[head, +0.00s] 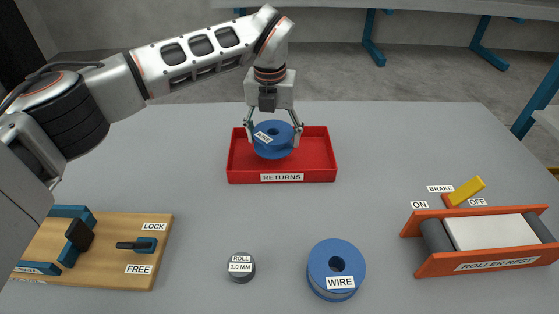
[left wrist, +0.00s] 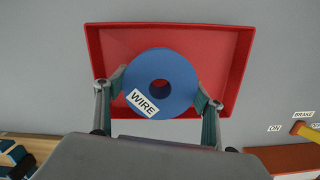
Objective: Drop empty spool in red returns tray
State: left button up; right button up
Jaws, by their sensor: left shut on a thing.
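A blue spool (head: 274,146) with a label, partly hidden by my gripper, is between the fingers of my left gripper (head: 273,128), which is shut on it. The spool also shows in the left wrist view (left wrist: 172,80), with a finger at each side and its centre hole facing the camera. The red returns tray (head: 308,166), labelled RETURNS, lies on the table below and around the spool in the picture; it also fills the upper part of the left wrist view (left wrist: 225,70). I cannot tell whether the spool touches the tray floor. My right gripper is not in view.
Another blue spool labelled WIRE (head: 350,263) stands at the front, beside a small grey roll (head: 241,266). A wooden lock board (head: 110,255) is at front left. An orange roller rest (head: 490,240) with a yellow brake lever (head: 467,190) is at right. Table around the tray is clear.

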pick_arm(q)
jog(key=shift+f, duration=0.7)
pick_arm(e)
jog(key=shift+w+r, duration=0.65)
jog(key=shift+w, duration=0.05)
pick_arm(q)
jog(key=o, duration=1.2)
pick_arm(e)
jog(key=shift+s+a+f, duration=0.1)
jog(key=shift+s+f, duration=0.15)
pick_arm(q)
jog(key=shift+r, duration=0.1)
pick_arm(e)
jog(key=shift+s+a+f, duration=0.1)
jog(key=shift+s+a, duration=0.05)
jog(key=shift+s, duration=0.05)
pick_arm(q)
jog(key=r, duration=0.4)
jog(key=s+r, duration=0.1)
jog(key=r, duration=0.6)
jog(key=shift+s+a+r, duration=0.1)
jog(key=shift+s+r, duration=0.15)
jog(key=shift+r, duration=0.15)
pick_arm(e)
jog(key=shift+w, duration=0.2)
pick_arm(q)
jog(key=shift+f, duration=0.1)
